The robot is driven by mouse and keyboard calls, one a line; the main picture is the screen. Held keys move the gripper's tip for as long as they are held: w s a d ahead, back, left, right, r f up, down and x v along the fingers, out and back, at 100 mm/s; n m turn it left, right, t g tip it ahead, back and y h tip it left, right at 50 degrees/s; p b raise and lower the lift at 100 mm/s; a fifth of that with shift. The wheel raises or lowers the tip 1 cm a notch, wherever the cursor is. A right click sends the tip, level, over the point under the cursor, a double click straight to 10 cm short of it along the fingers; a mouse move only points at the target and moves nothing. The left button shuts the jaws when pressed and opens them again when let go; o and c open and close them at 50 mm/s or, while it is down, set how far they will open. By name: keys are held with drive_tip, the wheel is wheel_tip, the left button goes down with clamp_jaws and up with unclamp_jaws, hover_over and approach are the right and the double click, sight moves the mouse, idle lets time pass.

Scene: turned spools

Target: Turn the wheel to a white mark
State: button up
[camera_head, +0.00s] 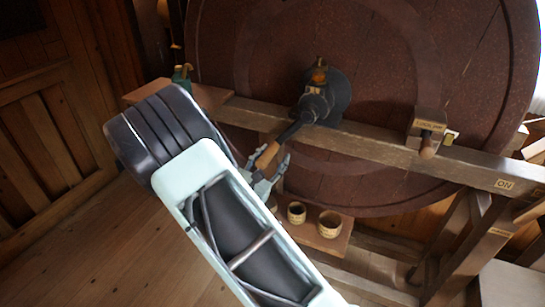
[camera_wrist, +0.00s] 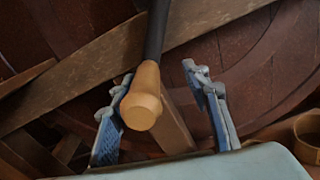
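The wheel (camera_head: 440,70) is a big dark red-brown disc behind a wooden beam. A black crank (camera_head: 298,128) runs from its hub (camera_head: 325,98) down-left to a wooden handle (camera_head: 266,156). My gripper (camera_head: 268,166) is at the handle. In the wrist view the handle (camera_wrist: 146,98) lies between the two fingers of my gripper (camera_wrist: 156,78), nearer the left finger, with a clear gap to the right finger. The fingers are apart and do not clamp it. I cannot make out a white mark on the wheel.
The wooden beam (camera_head: 375,149) crosses in front of the wheel. Small cups (camera_head: 297,212) (camera_head: 330,224) stand on a low shelf below.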

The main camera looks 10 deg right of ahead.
drive_tip(key=v, duration=1.2)
drive_tip(key=w+d+m, duration=0.2)
drive_tip(key=w, duration=0.1)
drive_tip(key=w+d+m+p, duration=0.1)
drive_tip(key=w+d, duration=0.1)
drive_tip(key=w, duration=0.2)
drive_tip(key=w+d+m, duration=0.2)
drive_tip(key=w, duration=0.1)
drive_tip(key=shift+w+d+r+m+p, duration=0.15)
drive_tip(key=shift+r+m+p, duration=0.15)
drive_tip(key=shift+p, duration=0.05)
drive_tip(key=shift+c, duration=0.4)
clamp_jaws()
